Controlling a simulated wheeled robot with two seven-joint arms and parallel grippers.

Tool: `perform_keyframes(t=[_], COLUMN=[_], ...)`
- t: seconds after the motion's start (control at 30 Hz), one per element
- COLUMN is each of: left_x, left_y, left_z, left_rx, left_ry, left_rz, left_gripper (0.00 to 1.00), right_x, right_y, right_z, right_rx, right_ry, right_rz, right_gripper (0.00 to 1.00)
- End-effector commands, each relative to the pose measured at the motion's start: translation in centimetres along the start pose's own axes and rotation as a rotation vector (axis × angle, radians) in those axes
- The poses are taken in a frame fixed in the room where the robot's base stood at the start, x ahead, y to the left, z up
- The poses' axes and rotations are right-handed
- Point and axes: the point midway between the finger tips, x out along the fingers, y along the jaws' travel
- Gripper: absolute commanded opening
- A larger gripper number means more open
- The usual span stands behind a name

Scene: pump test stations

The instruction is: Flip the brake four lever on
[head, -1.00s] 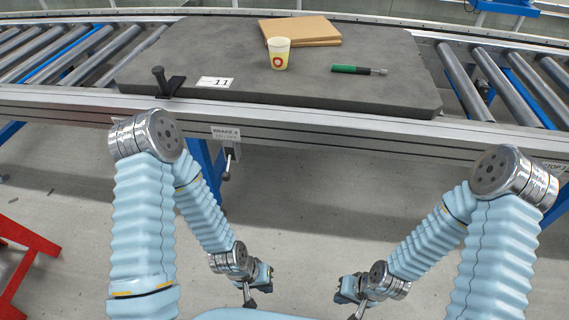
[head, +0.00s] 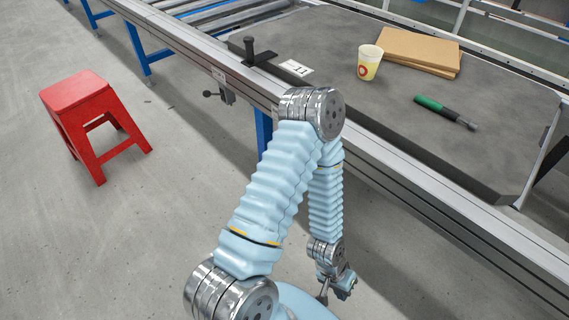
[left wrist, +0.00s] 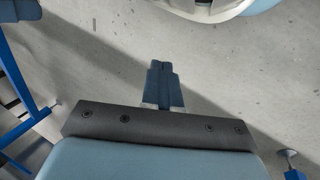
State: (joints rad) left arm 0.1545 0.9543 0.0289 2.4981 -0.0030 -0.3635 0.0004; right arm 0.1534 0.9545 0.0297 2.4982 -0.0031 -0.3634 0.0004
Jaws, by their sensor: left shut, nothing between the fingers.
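The brake four lever (head: 213,94) is a small dark lever with a round knob. It sticks out from a bracket under the conveyor's front rail, upper left of centre in the head view. I cannot tell its setting. A small label plate (head: 219,76) sits above it, too small to read now. My left gripper (head: 323,296) hangs low at the bottom centre of the head view, well apart from the lever. In the left wrist view its blue fingers (left wrist: 164,72) are shut and empty above bare floor. My right gripper is out of view.
A red stool (head: 88,112) stands on the floor at left. The conveyor rail (head: 400,178) runs diagonally. On it a dark grey slab (head: 400,105) carries a cup (head: 369,63), cardboard (head: 420,48) and a green-handled tool (head: 445,112).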

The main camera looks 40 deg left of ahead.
Motion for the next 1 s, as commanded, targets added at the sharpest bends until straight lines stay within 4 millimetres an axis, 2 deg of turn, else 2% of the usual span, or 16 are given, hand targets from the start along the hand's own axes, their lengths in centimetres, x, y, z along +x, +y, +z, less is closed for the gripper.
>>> perform_keyframes(t=[0.13, 0.2, 0.27, 0.37, 0.4, 0.47, 0.5, 0.53, 0.57, 0.6, 0.63, 0.7, 0.77, 0.8, 0.9, 1.0], left_x=[0.7, 2.5, 4.9, 9.3, 10.6, 11.3, 10.8, 9.8, 8.6, 6.4, 4.5, 0.1, -3.4, -5.2, -8.5, -10.1], left_y=[-0.4, -1.7, -3.8, -10.2, -13.9, -20.0, -23.9, -26.6, -28.9, -31.3, -32.5, -33.3, -32.2, -30.9, -27.4, -25.0], left_z=[-0.1, -0.3, -0.5, -1.4, -2.1, -3.7, -5.4, -6.9, -8.7, -11.2, -13.3, -18.0, -21.4, -23.2, -26.1, -27.2], left_rx=[0.024, 0.098, 0.217, 0.525, 0.672, 0.89, 1.019, 1.102, 1.168, 1.229, 1.255, 1.245, 1.179, 1.118, 0.96, 0.857], left_ry=[-0.013, -0.058, -0.13, -0.34, -0.459, -0.677, -0.842, -0.976, -1.113, -1.301, -1.44, -1.744, -1.963, -2.08, -2.275, -2.361], left_rz=[-0.005, -0.02, -0.046, -0.126, -0.174, -0.259, -0.321, -0.369, -0.418, -0.481, -0.527, -0.626, -0.694, -0.731, -0.794, -0.82], left_gripper=[0.0, 0.0, 0.0, 0.0, 0.0, 0.0, 0.0, 0.0, 0.0, 0.0, 0.0, 0.0, 0.0, 0.0, 0.0, 0.0], right_x=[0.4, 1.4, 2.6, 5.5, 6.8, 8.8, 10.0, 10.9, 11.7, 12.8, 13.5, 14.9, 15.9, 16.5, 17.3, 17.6], right_y=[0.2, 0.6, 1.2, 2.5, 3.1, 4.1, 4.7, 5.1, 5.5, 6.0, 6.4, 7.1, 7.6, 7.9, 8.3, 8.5], right_z=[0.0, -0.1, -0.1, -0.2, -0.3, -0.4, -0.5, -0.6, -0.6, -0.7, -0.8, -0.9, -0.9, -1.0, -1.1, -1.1], right_rx=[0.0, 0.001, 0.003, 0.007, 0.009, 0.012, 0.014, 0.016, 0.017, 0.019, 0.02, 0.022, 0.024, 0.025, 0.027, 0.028], right_ry=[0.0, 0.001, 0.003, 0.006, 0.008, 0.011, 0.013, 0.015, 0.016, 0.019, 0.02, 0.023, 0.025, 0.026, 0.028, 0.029], right_rz=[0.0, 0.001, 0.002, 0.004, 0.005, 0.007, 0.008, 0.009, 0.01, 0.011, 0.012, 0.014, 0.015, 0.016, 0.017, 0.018], right_gripper=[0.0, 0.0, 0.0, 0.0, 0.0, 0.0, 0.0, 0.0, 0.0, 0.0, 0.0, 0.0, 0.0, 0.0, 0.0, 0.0])
